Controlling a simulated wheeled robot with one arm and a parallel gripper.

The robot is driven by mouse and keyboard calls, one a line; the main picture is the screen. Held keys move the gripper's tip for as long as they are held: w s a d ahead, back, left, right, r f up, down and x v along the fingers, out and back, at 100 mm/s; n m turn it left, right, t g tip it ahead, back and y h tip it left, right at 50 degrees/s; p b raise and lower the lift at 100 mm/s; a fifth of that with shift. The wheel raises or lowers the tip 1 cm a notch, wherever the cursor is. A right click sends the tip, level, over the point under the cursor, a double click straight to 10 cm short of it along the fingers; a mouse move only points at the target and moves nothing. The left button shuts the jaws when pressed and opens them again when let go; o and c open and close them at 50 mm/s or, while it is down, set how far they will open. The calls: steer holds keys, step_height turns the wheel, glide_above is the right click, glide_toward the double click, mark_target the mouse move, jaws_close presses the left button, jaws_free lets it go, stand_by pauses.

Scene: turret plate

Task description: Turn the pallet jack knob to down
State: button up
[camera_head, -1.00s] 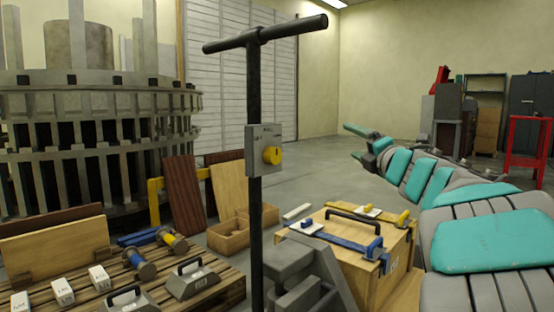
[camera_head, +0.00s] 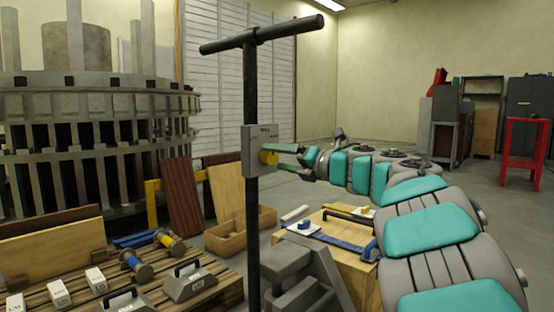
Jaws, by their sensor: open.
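The pallet jack handle (camera_head: 251,95) is a black upright post with a crossbar on top.
A wooden crate (camera_head: 331,265) with tools on its lid stands right of the post. A pallet (camera_head: 207,300) with weights and rollers lies at the lower left. A red stand (camera_head: 524,150) is far right. Open floor lies behind my arm.

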steer(key=shift+w+a, duration=0.3)
steer(key=shift+a, duration=0.05)
steer(key=shift+c, duration=0.3)
steer(key=c, duration=1.3)
